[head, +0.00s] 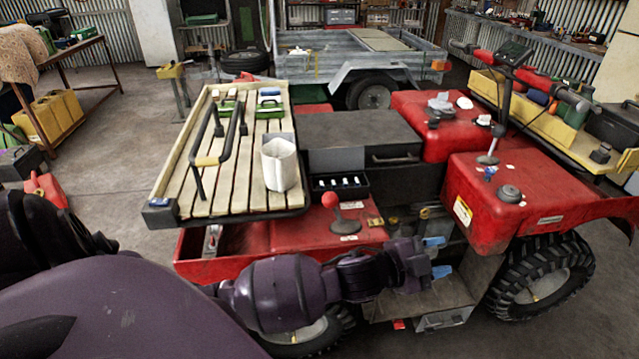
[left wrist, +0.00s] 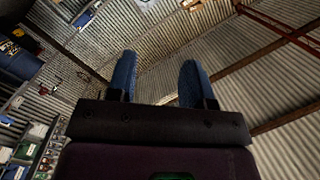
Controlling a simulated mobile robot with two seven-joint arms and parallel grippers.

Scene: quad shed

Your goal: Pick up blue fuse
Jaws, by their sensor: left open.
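My right gripper is not in view.
A slatted wooden rack (head: 240,180) carries a white container (head: 280,164) and a black-handled frame. A black tray (head: 340,187) with several small white items and a red-knobbed lever (head: 330,201) are left of my gripper. A grey trailer (head: 345,60) stands behind.

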